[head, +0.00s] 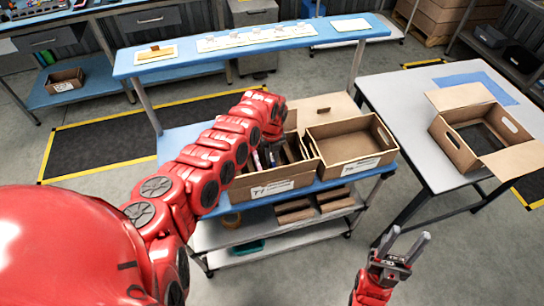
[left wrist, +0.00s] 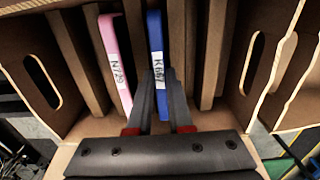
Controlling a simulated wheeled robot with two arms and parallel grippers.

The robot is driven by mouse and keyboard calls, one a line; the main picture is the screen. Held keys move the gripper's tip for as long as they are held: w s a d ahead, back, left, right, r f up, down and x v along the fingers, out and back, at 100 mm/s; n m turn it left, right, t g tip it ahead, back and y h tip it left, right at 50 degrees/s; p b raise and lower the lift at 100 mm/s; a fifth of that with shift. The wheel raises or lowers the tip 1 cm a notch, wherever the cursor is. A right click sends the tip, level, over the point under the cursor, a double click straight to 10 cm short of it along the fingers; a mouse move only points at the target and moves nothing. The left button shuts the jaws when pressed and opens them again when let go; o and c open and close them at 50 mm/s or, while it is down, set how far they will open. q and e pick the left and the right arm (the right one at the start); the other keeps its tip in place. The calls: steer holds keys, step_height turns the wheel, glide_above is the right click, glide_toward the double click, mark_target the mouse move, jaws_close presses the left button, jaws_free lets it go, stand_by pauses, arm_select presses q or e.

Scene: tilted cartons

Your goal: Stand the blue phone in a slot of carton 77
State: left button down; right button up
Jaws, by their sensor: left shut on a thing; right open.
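Carton 77 (head: 262,188) stands tilted on the blue-topped cart, its label facing front. The left wrist view looks down into this carton, with brown dividers making slots. The blue phone (left wrist: 155,32), with a white label, stands on edge between dividers in a slot there. My left gripper (left wrist: 160,82) is shut on its near end. A pink phone (left wrist: 109,40) stands in a slot to the left of it. In the head view my left arm partly covers the carton and hides the left fingertips. My right gripper (head: 406,244) is open and empty, low at the right.
A second tilted carton (head: 350,170) stands right beside carton 77 on the cart. An open carton (head: 455,150) is on the grey table (head: 400,100) to the right. A raised blue shelf (head: 215,57) runs behind the cart. Floor is free between cart and right gripper.

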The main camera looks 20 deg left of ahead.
arm_select(q)
steer(key=shift+f, duration=0.3)
stand_by(0.5)
stand_by(0.4)
steer(key=c, duration=0.8)
jaws_free()
steer(key=shift+o, duration=0.2)
steer(key=shift+r, duration=0.2)
step_height(320, 180, up, 17)
steer(key=b, duration=0.5)
steer(key=shift+r, duration=0.1)
